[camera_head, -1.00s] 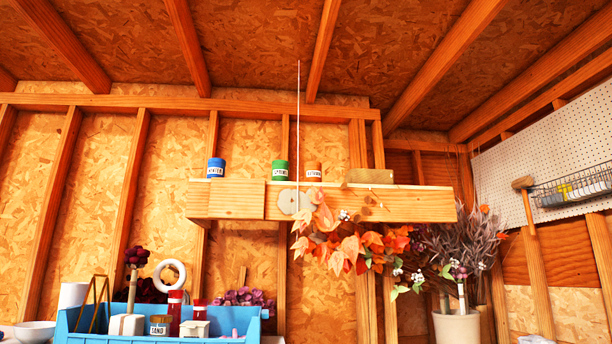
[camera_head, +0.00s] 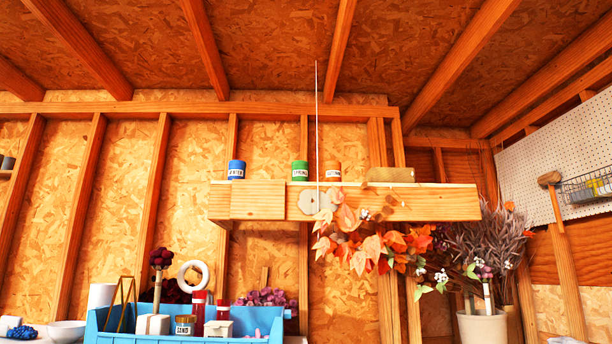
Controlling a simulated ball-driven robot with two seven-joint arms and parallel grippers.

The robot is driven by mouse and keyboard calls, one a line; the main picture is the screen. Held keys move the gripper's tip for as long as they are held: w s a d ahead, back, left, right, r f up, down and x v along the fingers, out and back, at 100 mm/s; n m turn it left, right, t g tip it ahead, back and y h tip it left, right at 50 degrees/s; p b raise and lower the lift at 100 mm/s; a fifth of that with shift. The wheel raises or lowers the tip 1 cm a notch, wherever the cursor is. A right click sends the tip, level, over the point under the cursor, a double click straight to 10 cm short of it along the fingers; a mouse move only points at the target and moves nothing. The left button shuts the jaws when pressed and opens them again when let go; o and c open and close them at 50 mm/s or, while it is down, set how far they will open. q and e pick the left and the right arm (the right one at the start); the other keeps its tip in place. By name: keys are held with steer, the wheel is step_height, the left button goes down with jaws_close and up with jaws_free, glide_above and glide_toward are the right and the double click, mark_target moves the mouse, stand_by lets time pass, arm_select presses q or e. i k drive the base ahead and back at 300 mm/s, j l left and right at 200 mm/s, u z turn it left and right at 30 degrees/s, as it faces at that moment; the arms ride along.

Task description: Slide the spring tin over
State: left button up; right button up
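The spring tin (camera_head: 300,171) is green with a white label and stands upright on the wooden shelf (camera_head: 262,201). A blue tin labelled winter (camera_head: 236,170) stands to its left, with a gap between them. A flat wooden block (camera_head: 390,174) lies farther right on the shelf. Neither of my grippers shows in the head view.
An orange leaf garland (camera_head: 360,245) hangs from the shelf front, below a pale round disc (camera_head: 313,202). A pot (camera_head: 483,327) of dried stems stands at right.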

mark_target(300, 168)
steer(key=i+j+z, duration=0.3)
steer(key=i+j, duration=0.65)
